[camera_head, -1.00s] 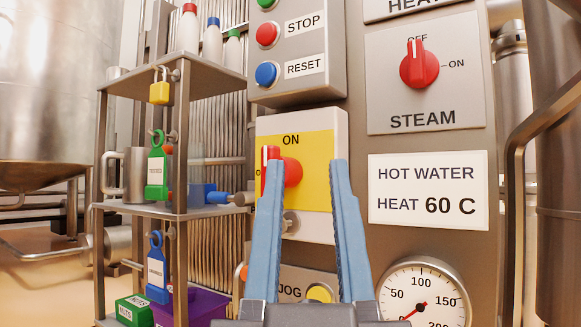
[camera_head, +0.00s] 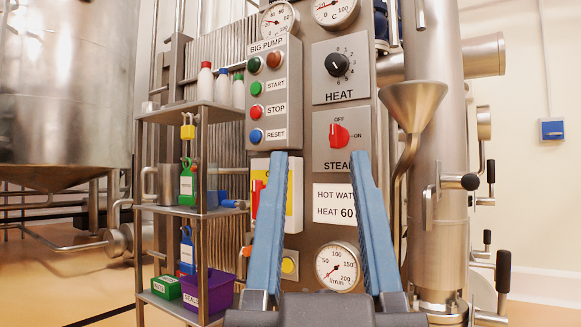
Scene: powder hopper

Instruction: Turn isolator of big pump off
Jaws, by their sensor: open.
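The big pump's isolator (camera_head: 293,200) is a grey box with a yellow plate, below the BIG PUMP button panel (camera_head: 273,93). Its red handle (camera_head: 257,196) shows at the left side of the plate, partly behind my left finger. The isolator's labels are hidden, and I cannot tell which setting the handle points to. My gripper (camera_head: 320,157) is open and empty in front of the cabinet. Its blue fingers point upward, wide apart, and the isolator appears behind and beside the left one. I see no contact with the handle.
A steel shelf rack (camera_head: 190,211) with bottles, padlocks, tags and a purple bin (camera_head: 211,290) stands close on the left. The red STEAM switch (camera_head: 338,136) and HEAT dial (camera_head: 338,65) are on the cabinet. A funnel (camera_head: 413,105) and pipes stand on the right.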

